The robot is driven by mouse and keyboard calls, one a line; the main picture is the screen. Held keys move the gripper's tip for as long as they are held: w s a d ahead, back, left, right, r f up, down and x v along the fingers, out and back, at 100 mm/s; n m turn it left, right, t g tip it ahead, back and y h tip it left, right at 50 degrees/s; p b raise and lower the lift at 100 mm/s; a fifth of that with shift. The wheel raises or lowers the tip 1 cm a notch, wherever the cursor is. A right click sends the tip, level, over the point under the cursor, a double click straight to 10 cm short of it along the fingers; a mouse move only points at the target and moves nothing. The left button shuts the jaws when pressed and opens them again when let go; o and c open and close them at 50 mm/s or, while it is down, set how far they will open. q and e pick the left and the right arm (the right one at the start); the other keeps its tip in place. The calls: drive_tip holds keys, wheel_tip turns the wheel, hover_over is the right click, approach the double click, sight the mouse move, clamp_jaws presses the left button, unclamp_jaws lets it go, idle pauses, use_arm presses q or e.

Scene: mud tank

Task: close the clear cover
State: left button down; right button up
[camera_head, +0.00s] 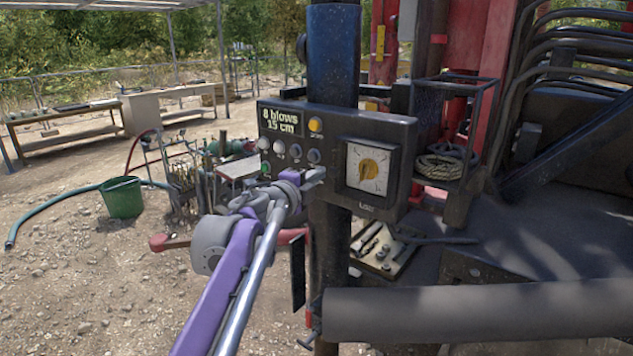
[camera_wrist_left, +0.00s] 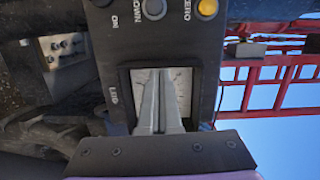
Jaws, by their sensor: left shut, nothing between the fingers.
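A black control box (camera_head: 402,133) is on the dark column, with a display reading "8 blows 15 cm". On its right part, a white dial plate (camera_head: 354,180) with a yellow knob (camera_head: 369,168) sits inside a dark frame. I cannot make out the clear cover itself or tell how far it is open. My left gripper (camera_head: 321,174) is shut and empty, just left of the dial frame. In the left wrist view its closed fingers (camera_wrist_left: 159,103) overlap the dial plate (camera_wrist_left: 183,82) and hide the knob; contact cannot be told. My right gripper is not in view.
Several round buttons, one yellow (camera_head: 315,124), sit left of the dial. A thick grey cylinder (camera_head: 480,312) lies across the front right. A rack with coiled rope (camera_head: 440,166) stands right of the box. A green bucket (camera_head: 122,197) stands on open gravel at left.

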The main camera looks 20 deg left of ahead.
use_arm(q)
drive_tip(key=shift+w+a, duration=0.15)
drive_tip(key=shift+w, duration=0.4)
drive_tip(key=shift+s, duration=0.1)
